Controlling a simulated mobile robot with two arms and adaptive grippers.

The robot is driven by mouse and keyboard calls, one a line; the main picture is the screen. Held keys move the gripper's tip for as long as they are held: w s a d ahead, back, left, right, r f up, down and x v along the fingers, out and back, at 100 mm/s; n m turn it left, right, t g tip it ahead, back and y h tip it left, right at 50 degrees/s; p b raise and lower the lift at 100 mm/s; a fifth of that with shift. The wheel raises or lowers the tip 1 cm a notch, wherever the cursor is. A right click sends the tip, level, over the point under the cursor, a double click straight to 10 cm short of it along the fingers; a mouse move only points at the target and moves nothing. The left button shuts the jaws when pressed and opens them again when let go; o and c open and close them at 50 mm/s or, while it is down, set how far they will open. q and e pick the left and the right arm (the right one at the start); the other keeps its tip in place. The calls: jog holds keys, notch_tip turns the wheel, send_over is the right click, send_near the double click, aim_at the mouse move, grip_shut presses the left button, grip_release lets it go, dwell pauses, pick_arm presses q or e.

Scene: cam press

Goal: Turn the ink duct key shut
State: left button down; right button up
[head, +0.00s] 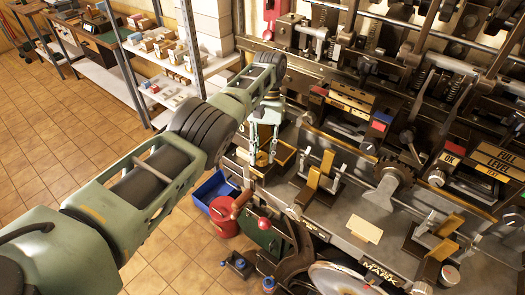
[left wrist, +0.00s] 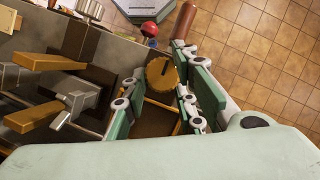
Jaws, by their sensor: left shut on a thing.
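My left gripper (head: 263,140) reaches down from the left to the left end of the press, over a small wooden-edged box. It is shut on a small brass piece, which I take to be the ink duct key (head: 262,158). In the left wrist view my left gripper (left wrist: 158,92) has its green finger pads on either side of the round, brass-coloured top of the key (left wrist: 161,73). The lower part of the key is hidden, and its exact turn angle cannot be told. My right gripper is not in view.
The press bed (head: 325,215) with yellow blocks lies to the right of the gripper. A red-knobbed lever (head: 264,224), a blue bin (head: 212,188) and a red can (head: 222,215) are below. Shelves (head: 185,62) stand behind. The tiled floor at left is free.

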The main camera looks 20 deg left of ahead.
pick_arm(q)
jog(key=c, duration=1.6)
grip_release()
jog(key=shift+s+d+f, duration=0.1)
jog(key=shift+d+f, duration=0.1)
jog(key=shift+d, duration=0.1)
jog(key=shift+d+r, duration=0.1)
jog(key=shift+d, duration=0.05)
jog(key=shift+a+r, duration=0.1)
jog(key=shift+a, duration=0.1)
